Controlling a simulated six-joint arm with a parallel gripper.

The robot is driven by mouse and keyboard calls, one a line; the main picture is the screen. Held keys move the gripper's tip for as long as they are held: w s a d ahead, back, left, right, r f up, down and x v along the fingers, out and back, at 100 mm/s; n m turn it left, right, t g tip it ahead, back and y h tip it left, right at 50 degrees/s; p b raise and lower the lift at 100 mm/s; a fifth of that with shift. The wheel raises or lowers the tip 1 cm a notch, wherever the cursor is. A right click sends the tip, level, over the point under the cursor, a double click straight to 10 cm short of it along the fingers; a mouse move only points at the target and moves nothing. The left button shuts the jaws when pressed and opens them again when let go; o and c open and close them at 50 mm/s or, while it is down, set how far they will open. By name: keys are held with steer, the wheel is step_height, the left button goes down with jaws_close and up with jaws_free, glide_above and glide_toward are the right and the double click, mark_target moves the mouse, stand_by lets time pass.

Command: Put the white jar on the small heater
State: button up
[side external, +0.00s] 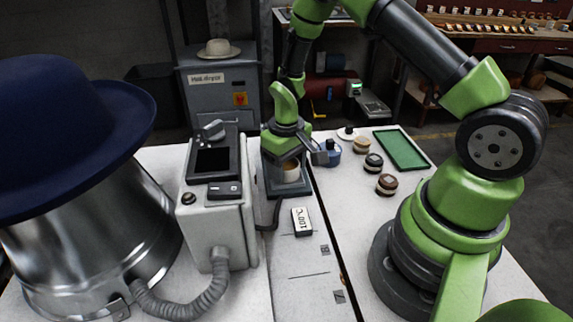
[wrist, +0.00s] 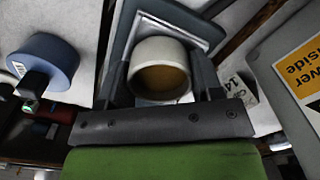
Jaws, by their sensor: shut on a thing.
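The white jar (wrist: 160,52) is between the two fingers of my gripper (wrist: 160,78) in the wrist view, its open top showing an amber-brown inside. My gripper is shut on it. In the side view the jar (side external: 290,173) shows under my gripper (side external: 292,163), partly covered by it. The small heater (side external: 272,187) is a dark grey-blue base with a pale plate, directly beneath the jar. In the wrist view the heater's frame (wrist: 122,38) shows around and behind the jar. I cannot tell whether the jar touches the plate.
A blue container (side external: 328,153) stands just right of the heater. Several small jars (side external: 373,162) and a green tray (side external: 402,150) lie farther right. The white control box (side external: 215,210) and the metal press with a navy hat (side external: 70,130) stand at left. The table front is mostly clear.

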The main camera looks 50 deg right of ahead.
steer(key=shift+f, duration=0.25)
steer(key=shift+w+f, duration=0.1)
steer(key=shift+f, duration=0.3)
steer(key=o, duration=0.8)
steer(key=shift+r, duration=0.1)
step_height(320, 180, up, 13)
step_height(320, 180, up, 11)
steer(key=m+t, duration=0.1)
steer(key=t, duration=0.2)
glide_above(286, 168)
steer(key=s+a, duration=0.3)
steer(key=s, duration=0.2)
steer(key=s+a+r+t+y, duration=0.1)
steer(key=s+a+r+t, duration=0.1)
steer(key=s, duration=0.4)
steer(key=s+a+r+m+t+y, duration=0.1)
steer(key=s+a+r+t, duration=0.1)
steer(key=s, duration=0.3)
steer(key=shift+s+a+r, duration=0.25)
steer(key=shift+s+r, duration=0.15)
steer(key=shift+r, duration=0.45)
